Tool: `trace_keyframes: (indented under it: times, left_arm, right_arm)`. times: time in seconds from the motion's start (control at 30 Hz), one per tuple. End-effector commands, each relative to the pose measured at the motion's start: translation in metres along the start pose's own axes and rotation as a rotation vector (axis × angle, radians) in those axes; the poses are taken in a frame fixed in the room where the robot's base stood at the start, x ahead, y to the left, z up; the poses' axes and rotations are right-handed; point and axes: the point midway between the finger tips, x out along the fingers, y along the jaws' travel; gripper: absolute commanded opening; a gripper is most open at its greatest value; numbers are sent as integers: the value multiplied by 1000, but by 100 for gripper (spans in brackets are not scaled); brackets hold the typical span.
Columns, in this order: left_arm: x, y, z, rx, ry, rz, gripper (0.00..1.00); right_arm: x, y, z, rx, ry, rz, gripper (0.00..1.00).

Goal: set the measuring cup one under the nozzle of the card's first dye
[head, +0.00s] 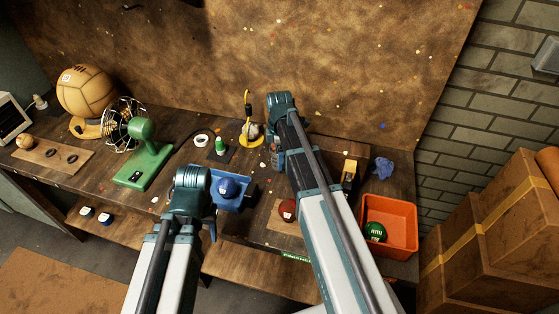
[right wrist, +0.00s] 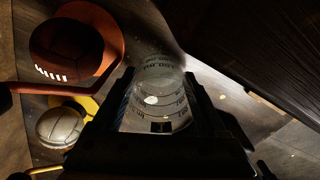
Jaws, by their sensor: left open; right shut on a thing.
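A clear measuring cup (right wrist: 158,100) with dark printed markings sits between the fingers of my right gripper (right wrist: 160,125) in the right wrist view. My right gripper (head: 278,158) is shut on it and is mostly hidden behind its own arm in the head view, over the back of the bench. The cup cannot be made out in the head view. My left gripper (head: 212,228) is open and empty, at the front of the bench beside the blue tray. I cannot pick out the dye nozzles or the card with certainty.
A yellow stand (head: 257,140) with a grey ball is left of my right gripper. A blue ball (head: 228,187) lies on a blue tray (head: 238,204). A green fan (head: 142,165), a dark red ball (head: 287,207) and an orange bin (head: 401,214) with a green ball stand on the bench.

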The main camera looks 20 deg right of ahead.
Motion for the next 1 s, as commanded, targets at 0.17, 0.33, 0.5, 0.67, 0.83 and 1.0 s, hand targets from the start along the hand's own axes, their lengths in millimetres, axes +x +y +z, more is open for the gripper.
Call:
trace_keyframes:
  times: [0.17,0.33,0.5,0.67,0.83,1.0]
  left_arm:
    - [-2,0,0,0,0,0,50]
    - [2,0,0,0,0,0,50]
    - [1,0,0,0,0,0,50]
    - [1,0,0,0,0,0,50]
    - [-3,0,0,0,0,0,50]
    - [-16,-2,1,0,0,0,50]
  right_arm:
    - [-2,0,0,0,0,0,21]
    - [2,0,0,0,0,0,78]
    - [1,0,0,0,0,0,87]
    - [1,0,0,0,0,0,87]
    - [-3,0,0,0,0,0,87]
    - [-16,0,0,0,0,0,87]
